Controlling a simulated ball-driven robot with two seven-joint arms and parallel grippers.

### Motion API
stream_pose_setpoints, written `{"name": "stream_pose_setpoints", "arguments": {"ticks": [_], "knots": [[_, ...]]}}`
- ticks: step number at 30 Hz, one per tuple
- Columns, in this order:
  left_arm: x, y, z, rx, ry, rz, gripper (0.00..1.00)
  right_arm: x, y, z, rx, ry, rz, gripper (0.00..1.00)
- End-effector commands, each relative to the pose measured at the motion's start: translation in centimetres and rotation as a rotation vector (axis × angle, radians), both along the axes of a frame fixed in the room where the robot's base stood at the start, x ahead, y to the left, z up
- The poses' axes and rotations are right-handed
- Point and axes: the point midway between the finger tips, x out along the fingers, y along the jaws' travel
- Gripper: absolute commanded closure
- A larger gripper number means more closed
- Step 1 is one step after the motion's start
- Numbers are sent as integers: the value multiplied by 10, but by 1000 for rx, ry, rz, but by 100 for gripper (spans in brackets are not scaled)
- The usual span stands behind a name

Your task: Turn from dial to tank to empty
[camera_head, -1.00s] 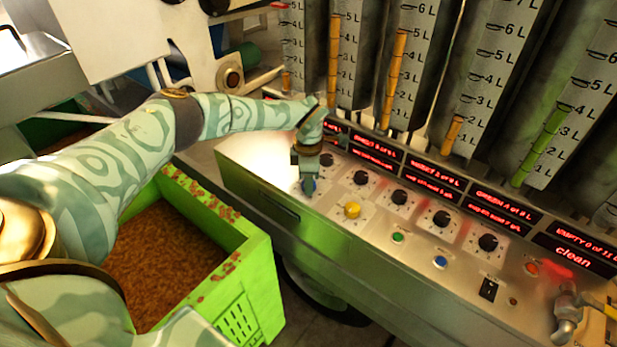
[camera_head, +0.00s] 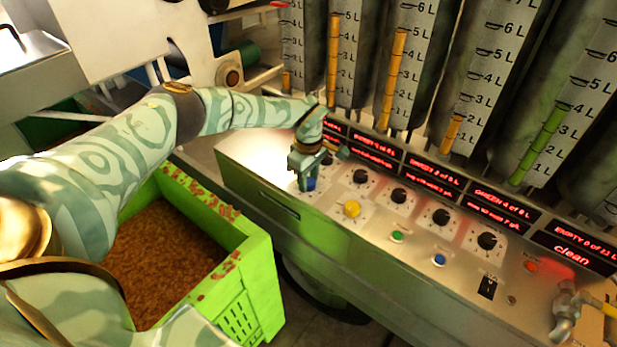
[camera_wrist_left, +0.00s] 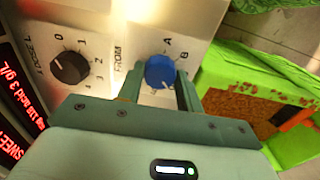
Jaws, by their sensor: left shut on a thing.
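My left gripper (camera_head: 307,170) points down onto the panel and is shut on the blue dial (camera_head: 311,184), at the panel's left end. In the left wrist view the blue dial (camera_wrist_left: 160,72) sits between the fingers, beside the printed word FROM and letters A and B. Its pointer is hard to read. A yellow dial (camera_head: 352,209) stands to its right, apart from the gripper; its label is too small to read. The display at the right (camera_head: 575,246) reads EMPTY 0 of 11 L and clean. My right gripper is not in view.
Several black dials (camera_head: 399,197) line the panel behind; one (camera_wrist_left: 68,68) is close to the gripper. Green (camera_head: 397,236), blue (camera_head: 440,260) and red (camera_head: 531,266) buttons sit rightward. Gauged tanks (camera_head: 400,60) rise behind. A green crate (camera_head: 255,270) stands in front.

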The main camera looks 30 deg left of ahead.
Motion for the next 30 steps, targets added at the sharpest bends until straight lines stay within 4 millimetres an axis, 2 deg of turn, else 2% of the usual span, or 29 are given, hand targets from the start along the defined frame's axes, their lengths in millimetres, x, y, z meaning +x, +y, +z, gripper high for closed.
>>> {"name": "stream_pose_setpoints", "arguments": {"ticks": [14,15,17,26,30], "knots": [[1,1,2,1,-4,-13,87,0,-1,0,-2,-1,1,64],[1,1,2,1,-4,-13,59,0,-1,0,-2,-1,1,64],[1,1,1,1,-4,-13,42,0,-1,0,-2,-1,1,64],[1,0,2,0,-2,-13,42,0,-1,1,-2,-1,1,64],[1,1,18,0,-4,-13,42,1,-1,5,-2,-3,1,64]]}}
